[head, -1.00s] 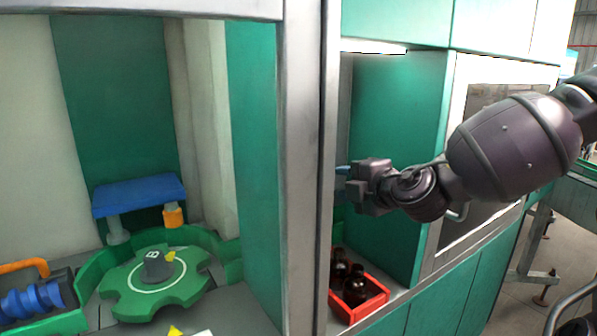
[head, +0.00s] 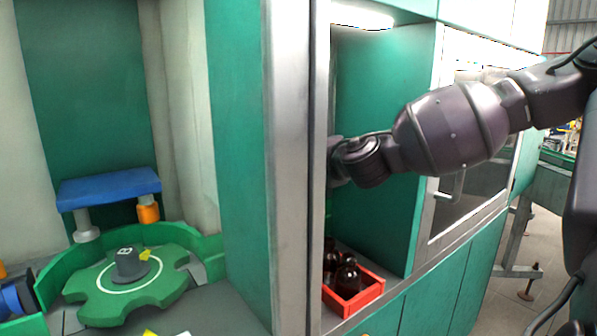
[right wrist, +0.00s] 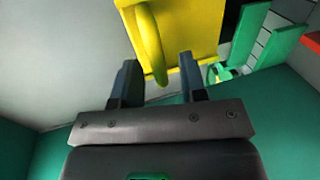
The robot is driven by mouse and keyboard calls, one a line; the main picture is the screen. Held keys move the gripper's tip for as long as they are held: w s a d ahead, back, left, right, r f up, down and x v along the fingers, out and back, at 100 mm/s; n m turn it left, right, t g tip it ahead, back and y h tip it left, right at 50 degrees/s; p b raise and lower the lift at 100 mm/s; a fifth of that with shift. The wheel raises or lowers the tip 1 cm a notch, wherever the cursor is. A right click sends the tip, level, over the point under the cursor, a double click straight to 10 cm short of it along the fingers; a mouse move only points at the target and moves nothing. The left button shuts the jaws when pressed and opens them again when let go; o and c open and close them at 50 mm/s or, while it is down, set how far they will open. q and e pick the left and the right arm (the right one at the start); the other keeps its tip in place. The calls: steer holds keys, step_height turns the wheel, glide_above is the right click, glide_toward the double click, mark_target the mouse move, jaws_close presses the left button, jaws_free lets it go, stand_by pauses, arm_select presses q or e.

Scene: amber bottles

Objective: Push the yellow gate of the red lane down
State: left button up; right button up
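The yellow gate (right wrist: 190,30) shows at the top of the right wrist view as a flat yellow panel with a curved handle (right wrist: 148,42). My right gripper (right wrist: 158,75) is open, its two dark fingers apart and pointing at the panel. The handle's lower end appears between the fingertips; I cannot tell whether they touch it. In the head view my right arm reaches left into the cabinet opening, and its gripper is hidden behind the metal post. The gate is not visible there. The red lane is not clearly seen. My left gripper is out of view.
A red crate (head: 361,298) with dark bottles (head: 345,277) stands below my right arm. The metal post (head: 290,170) separates this bay from one with a green star wheel (head: 98,289). A green wall (head: 375,150) lies behind the arm.

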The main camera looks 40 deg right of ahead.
steer(key=shift+b+x, duration=0.35)
steer(key=shift+x, duration=0.4)
steer(key=shift+c, duration=0.3)
jaws_close()
